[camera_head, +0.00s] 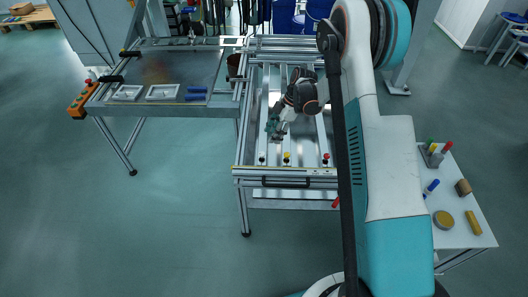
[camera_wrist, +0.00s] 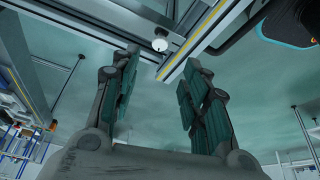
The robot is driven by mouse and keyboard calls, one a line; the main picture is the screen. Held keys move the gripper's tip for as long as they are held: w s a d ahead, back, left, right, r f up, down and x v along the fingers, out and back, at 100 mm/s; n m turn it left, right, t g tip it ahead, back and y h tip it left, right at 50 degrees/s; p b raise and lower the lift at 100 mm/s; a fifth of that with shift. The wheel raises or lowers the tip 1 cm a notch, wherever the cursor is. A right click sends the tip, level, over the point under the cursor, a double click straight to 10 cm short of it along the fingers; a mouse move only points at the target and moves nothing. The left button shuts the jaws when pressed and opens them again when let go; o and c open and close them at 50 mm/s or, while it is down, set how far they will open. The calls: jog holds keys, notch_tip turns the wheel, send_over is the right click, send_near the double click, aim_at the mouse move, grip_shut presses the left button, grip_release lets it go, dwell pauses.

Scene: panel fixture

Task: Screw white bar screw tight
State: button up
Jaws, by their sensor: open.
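A small white knob, which looks like the white bar screw (camera_wrist: 160,44), shows near the top centre of the wrist view, by the metal rail. In the head view my gripper (camera_head: 275,129) hangs over the fixture, behind the front rail. The screw's thread is hidden.
A yellow knob (camera_head: 286,158) and a red knob (camera_head: 325,158) share the front rail. A black handle (camera_head: 285,182) is on the fixture's front. A side table (camera_head: 474,205) with markers and tape stands at right; a panel table (camera_head: 185,66) stands at left.

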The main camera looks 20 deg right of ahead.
aim_at(262, 153)
jog(key=b+x, duration=0.2)
jog(key=x, duration=0.8)
jog(key=shift+f, duration=0.25)
jog(key=shift+c, duration=0.6)
grip_shut()
